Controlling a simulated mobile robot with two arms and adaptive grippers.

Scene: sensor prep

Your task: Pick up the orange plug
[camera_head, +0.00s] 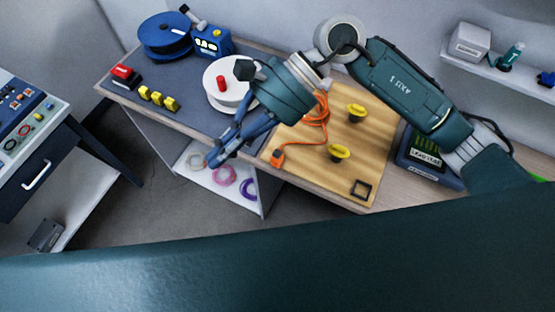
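The orange plug (277,157) lies near the front left edge of the wooden board. Its orange cable (315,112) is coiled on the board behind it. My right gripper (212,157) hangs over the front edge of the bench, left of the plug and apart from it. Its fingers point down and left, and nothing shows between them. Their tips look near each other, but from this angle I cannot tell whether they are open or shut. My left gripper is not in view.
Two yellow knobs (339,152) and a dark square frame (361,189) are on the wooden board (315,173). A white spool (217,98) with a red centre stands behind my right gripper. Yellow blocks (157,97) and a red button box (124,76) are left. A dark labelled device (425,150) stands right.

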